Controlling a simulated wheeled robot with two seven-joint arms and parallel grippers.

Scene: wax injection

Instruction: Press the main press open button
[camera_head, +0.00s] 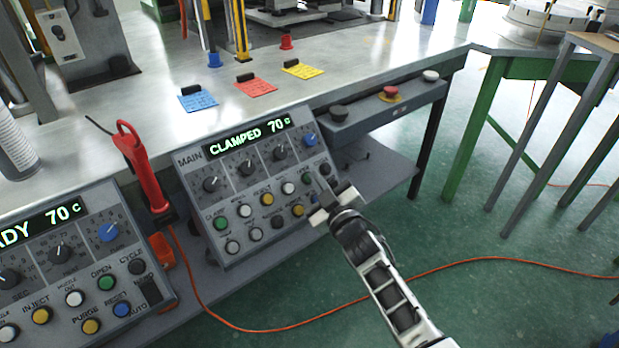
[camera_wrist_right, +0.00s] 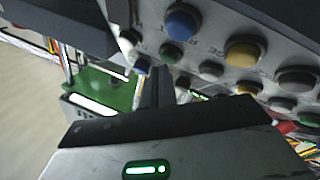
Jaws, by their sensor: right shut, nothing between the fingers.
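The main press panel (camera_head: 184,180) is a grey sloped box marked MAIN, and its display reads CLAMPED 70 c. Its green open button (camera_head: 308,179) is in the upper button row, near the right end. In the right wrist view, the green button (camera_wrist_right: 171,52) shows just past the fingertips. My right gripper (camera_head: 318,184) is shut and empty, with its fingers beside the open button. It also shows in the right wrist view (camera_wrist_right: 159,72). I cannot tell whether the fingertips touch the panel. My left gripper is not in view.
A second panel (camera_head: 130,235) with a display ending in DY 70 c stands at the lower left. A red-handled tool (camera_head: 137,160) is between the panels. Blue, red and yellow cards (camera_head: 255,88) lie on the metal table. A red stop button (camera_head: 391,92) is at its edge.

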